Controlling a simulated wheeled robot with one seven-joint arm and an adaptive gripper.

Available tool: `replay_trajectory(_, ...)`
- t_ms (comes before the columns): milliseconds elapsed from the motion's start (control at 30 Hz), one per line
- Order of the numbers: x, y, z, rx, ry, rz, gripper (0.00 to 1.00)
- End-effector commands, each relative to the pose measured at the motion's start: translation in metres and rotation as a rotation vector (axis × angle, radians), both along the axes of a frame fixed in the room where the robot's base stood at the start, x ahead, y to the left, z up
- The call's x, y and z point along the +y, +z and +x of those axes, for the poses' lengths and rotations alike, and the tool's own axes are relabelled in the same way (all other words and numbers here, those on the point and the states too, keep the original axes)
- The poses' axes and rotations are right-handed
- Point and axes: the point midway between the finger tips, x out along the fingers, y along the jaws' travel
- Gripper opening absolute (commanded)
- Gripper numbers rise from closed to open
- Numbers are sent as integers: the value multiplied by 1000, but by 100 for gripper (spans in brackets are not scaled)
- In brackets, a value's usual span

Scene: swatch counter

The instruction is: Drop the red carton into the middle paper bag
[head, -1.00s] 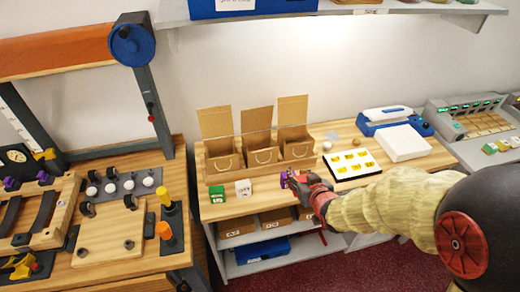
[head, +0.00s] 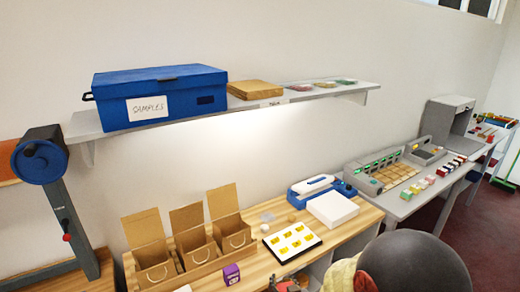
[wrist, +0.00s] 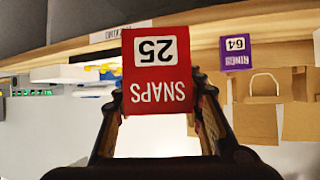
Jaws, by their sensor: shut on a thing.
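The red carton (wrist: 157,75), marked SNAPS 25, is held between the fingers of my gripper (wrist: 157,100) in the wrist view, where its print reads upside down. Three open brown paper bags stand in a row on the wooden counter in the head view. The middle paper bag (head: 198,258) is between the left bag (head: 157,272) and the right bag (head: 236,240). Two brown bags also show at the right of the wrist view.
A purple carton (head: 231,274), marked RINGS 64 in the wrist view, stands in front of the bags. A white sample board (head: 292,242) and a white box (head: 333,209) lie to the right. A shelf (head: 300,95) with a blue SAMPLES box (head: 160,95) hangs above.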

Motion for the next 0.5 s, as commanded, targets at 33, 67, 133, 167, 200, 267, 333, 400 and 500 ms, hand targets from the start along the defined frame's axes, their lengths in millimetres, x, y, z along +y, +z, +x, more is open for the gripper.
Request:
replay_trajectory(33,-24,-18,-8,9,-48,-1,8)
replay_trajectory(67,-36,-26,-12,8,-71,-1,8)
replay_trajectory(133,-60,-44,-22,7,-122,-1,8)
replay_trajectory(167,-69,-51,-26,6,-139,-1,8)
replay_trajectory(200,-80,-59,-32,6,-161,-2,8)
replay_trajectory(267,-93,-69,-39,4,-186,0,8)
replay_trajectory(333,-106,-77,-44,2,-211,-1,8)
replay_trajectory(400,-115,-78,-45,-1,-228,0,8)
replay_trajectory(500,-121,-78,-45,-2,-239,1,8)
